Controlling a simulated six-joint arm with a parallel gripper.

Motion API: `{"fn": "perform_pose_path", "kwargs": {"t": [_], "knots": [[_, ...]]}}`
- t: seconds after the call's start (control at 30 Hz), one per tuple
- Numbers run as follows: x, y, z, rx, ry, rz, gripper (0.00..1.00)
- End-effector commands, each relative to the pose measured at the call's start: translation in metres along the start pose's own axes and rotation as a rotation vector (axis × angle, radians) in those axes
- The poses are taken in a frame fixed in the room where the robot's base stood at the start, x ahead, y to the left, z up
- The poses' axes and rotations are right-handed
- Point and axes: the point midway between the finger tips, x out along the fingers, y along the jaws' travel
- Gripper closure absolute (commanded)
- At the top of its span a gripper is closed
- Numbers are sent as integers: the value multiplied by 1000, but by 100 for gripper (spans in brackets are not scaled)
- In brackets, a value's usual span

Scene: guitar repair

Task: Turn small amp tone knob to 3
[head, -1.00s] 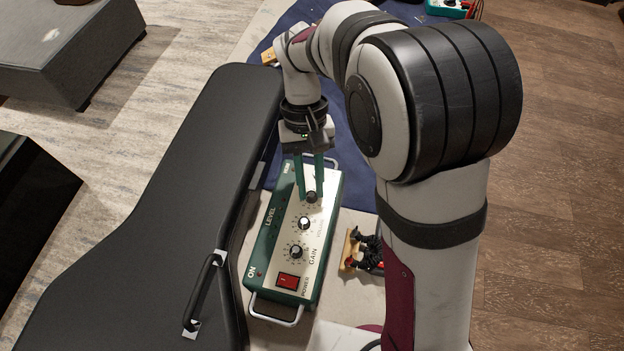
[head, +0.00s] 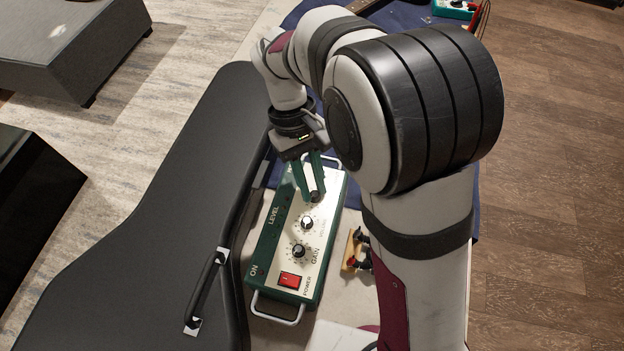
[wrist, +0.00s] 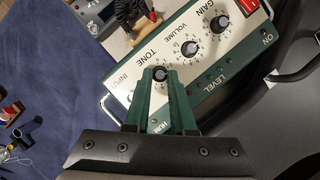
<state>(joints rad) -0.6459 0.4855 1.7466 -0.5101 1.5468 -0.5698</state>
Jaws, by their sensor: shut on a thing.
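The small amp (head: 265,265) is a green box with a cream panel, and it lies beside the black case. Its panel carries the GAIN knob (head: 298,250), the VOLUME knob (head: 307,222) and the TONE knob (head: 315,196). In the wrist view the tone knob (wrist: 159,74) sits between my gripper's green fingertips. My gripper (head: 311,196) is shut on the tone knob, its fingers reaching down from the upper left. The fingers cover part of the tone dial, and I cannot read where the knob's pointer stands.
The black guitar case (head: 150,215) lies close along the amp's left side. A blue mat (wrist: 50,70) lies beyond the amp's input end. The red power switch (head: 290,280) is at the amp's near end.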

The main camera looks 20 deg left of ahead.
Motion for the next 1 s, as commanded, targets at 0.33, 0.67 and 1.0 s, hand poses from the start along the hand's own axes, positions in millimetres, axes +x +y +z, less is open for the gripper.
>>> {"fn": "perform_pose_path", "kwargs": {"t": [0.33,0.67,1.0], "knots": [[0,0,0,1,2,0,57],[0,0,0,1,1,0,47],[-69,0,-2,2,7,1,47]]}}
